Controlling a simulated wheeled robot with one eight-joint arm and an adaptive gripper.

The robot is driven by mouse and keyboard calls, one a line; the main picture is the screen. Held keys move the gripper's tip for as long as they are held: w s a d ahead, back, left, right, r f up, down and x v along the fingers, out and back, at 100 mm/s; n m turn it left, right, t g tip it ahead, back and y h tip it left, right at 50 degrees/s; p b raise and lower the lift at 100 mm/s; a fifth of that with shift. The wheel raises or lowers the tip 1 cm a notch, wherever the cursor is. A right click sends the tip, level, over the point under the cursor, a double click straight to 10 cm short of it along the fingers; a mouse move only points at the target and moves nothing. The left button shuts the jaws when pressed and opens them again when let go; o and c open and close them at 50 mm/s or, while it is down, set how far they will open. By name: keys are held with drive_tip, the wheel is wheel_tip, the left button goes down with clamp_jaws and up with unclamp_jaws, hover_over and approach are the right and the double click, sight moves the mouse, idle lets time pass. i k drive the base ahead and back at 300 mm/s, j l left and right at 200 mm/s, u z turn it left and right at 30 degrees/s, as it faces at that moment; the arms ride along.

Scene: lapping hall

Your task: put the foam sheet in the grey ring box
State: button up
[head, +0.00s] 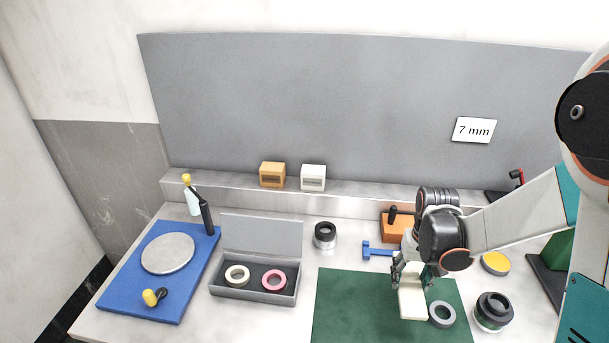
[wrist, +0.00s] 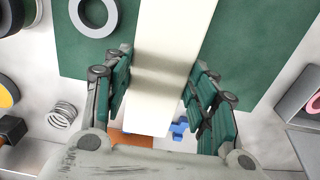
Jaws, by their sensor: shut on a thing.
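The foam sheet (head: 412,304) is a cream-white flat strip at the right part of the green mat. In the wrist view the foam sheet (wrist: 176,30) runs between the fingers and past them. My gripper (head: 408,272) is shut on it; the fingers show on both sides in the wrist view (wrist: 160,85). Whether the sheet touches the mat is hard to tell. The grey ring box (head: 250,294) stands left of the mat with its lid open, holding a pale ring (head: 237,283) and a pink ring (head: 284,281) on dark lining. Its edge shows in the wrist view (wrist: 296,96).
The green mat (head: 350,300) has a grey ring (head: 442,322) just right of the sheet. A black-and-silver ring stack (head: 493,312), a yellow-topped tin (head: 496,263), a blue tool (head: 377,250) and an orange block (head: 396,232) are nearby. A dark-topped roll (head: 325,236) stands behind the mat.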

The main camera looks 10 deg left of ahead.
sight(280, 237)
drive_tip(key=j+u, duration=0.15)
drive_tip(key=u, duration=0.25)
drive_tip(key=i+u, duration=0.15)
drive_tip(key=u, duration=0.2)
drive_tip(key=i+j+u, duration=0.1)
drive_tip(key=u, duration=0.3)
